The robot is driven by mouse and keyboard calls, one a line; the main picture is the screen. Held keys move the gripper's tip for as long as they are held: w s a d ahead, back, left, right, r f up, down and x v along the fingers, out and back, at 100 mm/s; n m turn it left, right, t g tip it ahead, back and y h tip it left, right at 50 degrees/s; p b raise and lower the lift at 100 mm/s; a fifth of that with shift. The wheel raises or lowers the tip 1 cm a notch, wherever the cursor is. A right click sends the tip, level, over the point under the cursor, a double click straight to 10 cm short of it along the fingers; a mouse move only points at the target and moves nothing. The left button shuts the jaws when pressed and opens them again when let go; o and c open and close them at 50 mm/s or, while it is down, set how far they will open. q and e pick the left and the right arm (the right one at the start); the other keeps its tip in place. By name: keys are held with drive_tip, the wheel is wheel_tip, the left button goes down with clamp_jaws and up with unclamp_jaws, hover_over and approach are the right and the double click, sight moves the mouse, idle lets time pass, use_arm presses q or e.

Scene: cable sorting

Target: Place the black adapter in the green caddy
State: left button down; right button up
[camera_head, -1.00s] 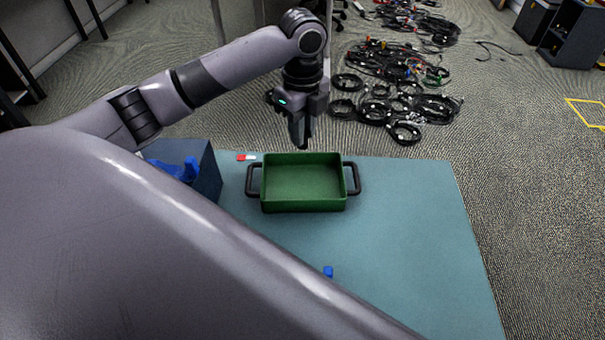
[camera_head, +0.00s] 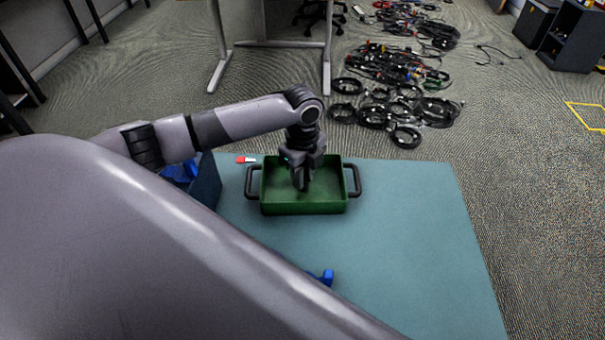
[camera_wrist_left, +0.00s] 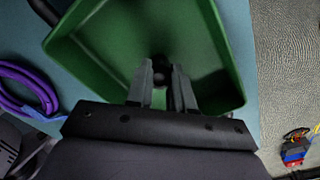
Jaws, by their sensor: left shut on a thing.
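The green caddy (camera_head: 330,207), a shallow tray with black side handles, sits on the teal mat; its interior fills much of the left wrist view (camera_wrist_left: 95,70). My left gripper (camera_head: 302,184) points down into the caddy's opening, near its middle. In the left wrist view, its fingers (camera_wrist_left: 161,78) are shut on a small dark thing (camera_wrist_left: 160,66), which looks like the black adapter. Most of the adapter is hidden by the fingers, and I cannot tell whether it touches the caddy floor. My right gripper is not in view.
A dark blue-grey bin (camera_head: 208,183) with blue items stands left of the caddy. A blue piece (camera_head: 327,277) shows beside my own grey body part. A purple cable (camera_wrist_left: 22,90) lies left in the wrist view. The mat (camera_head: 420,230) is clear to the right.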

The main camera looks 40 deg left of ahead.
use_arm(q)
drive_tip(key=c, duration=1)
unclamp_jaws()
drive_tip(key=shift+f, duration=0.1)
wheel_tip(320, 180, up, 12)
drive_tip(key=p, duration=0.1)
